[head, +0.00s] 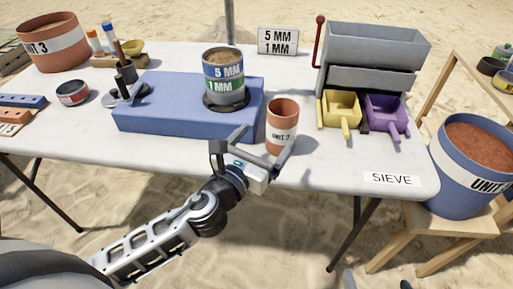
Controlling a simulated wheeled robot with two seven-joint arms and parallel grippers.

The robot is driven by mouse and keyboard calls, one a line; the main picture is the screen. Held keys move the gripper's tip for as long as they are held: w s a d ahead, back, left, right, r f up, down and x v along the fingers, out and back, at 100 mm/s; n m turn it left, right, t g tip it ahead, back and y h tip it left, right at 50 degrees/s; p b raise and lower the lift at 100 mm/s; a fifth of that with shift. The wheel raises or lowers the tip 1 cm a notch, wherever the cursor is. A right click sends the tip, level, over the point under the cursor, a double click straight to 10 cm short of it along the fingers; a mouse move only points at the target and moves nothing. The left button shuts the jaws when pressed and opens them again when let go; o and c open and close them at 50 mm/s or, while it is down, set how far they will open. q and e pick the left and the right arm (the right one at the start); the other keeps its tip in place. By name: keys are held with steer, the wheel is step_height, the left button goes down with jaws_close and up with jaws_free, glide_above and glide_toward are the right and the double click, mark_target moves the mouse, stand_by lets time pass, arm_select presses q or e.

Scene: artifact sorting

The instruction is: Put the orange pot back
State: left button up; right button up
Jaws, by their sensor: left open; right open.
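A small orange pot (282,113) with a white UNIT 2 band stands upright on the white table, right of the blue block. My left gripper (268,140) is open at the near side of this pot. One finger is left of the pot and the other is close to its lower right front. I cannot tell whether they touch it. Only what look like the fingertips of my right gripper (377,283) show at the bottom edge, apart and empty.
A can labelled 5 MM and 1 MM (223,70) stands on the blue block (165,115). The sieve machine (375,50) has yellow (340,104) and purple (385,110) scoops below it. A large UNIT 3 pot (52,42) stands far left; a blue UNIT 1 bucket (452,180) stands right.

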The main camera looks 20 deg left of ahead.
arm_select(q)
steer(key=shift+s+a, duration=0.2)
steer(key=shift+s, duration=1.15)
